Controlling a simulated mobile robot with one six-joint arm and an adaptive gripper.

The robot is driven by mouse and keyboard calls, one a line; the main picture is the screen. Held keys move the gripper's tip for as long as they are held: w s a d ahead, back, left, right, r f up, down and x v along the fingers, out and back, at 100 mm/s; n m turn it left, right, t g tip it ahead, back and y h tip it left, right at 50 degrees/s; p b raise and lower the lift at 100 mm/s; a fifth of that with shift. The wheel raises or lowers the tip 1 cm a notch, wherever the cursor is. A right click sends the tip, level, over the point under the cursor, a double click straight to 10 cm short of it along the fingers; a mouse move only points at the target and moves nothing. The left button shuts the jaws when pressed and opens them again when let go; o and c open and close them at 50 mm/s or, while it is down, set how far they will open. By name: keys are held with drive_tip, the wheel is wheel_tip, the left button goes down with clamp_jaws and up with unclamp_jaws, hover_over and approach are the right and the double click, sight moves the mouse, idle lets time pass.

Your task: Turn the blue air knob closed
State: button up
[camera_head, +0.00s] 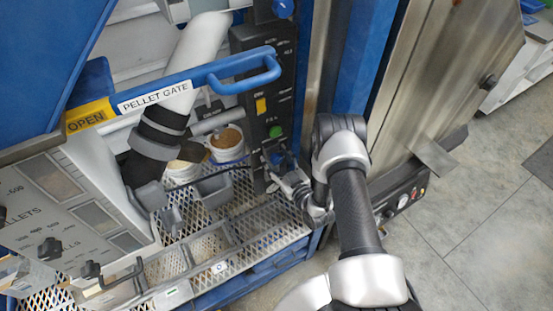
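A dark vertical control panel (262,95) stands in the middle of the view. My arm comes from the lower right, and my gripper (276,165) is at the panel's lower end. A small blue part, apparently a knob (277,156), shows at the gripper's fingers, largely covered by them. I cannot tell whether the fingers touch it or how far they are parted. Another blue knob (283,8) sits at the panel's top, cut by the picture's edge. The panel's lettering is too small to tell which is the air knob.
A green button (276,131) and a yellow switch (261,105) are on the panel above my gripper. A blue pellet gate handle (245,65) crosses at left. Buckets (227,153) stand behind a metal mesh shelf (262,232). A steel cabinet (450,80) is at right; grey floor lies open beyond.

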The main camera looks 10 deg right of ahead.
drive_tip(key=c, duration=1)
drive_tip(key=shift+c, duration=0.2)
drive_tip(key=shift+m, duration=0.3)
drive_tip(key=m+b, duration=0.1)
drive_tip(key=m, duration=0.3)
drive_tip(key=shift+d+f+b, duration=0.1)
drive_tip(key=shift+b, duration=0.25)
drive_tip(key=m+b, duration=0.1)
drive_tip(key=m, duration=0.3)
drive_tip(key=shift+m, duration=0.4)
drive_tip(key=m+b, duration=0.1)
drive_tip(key=m, duration=0.3)
drive_tip(key=shift+d+m, duration=0.1)
drive_tip(key=shift+m, duration=0.2)
drive_tip(key=shift+m+b, duration=0.4)
drive_tip(key=shift+m, duration=1.5)
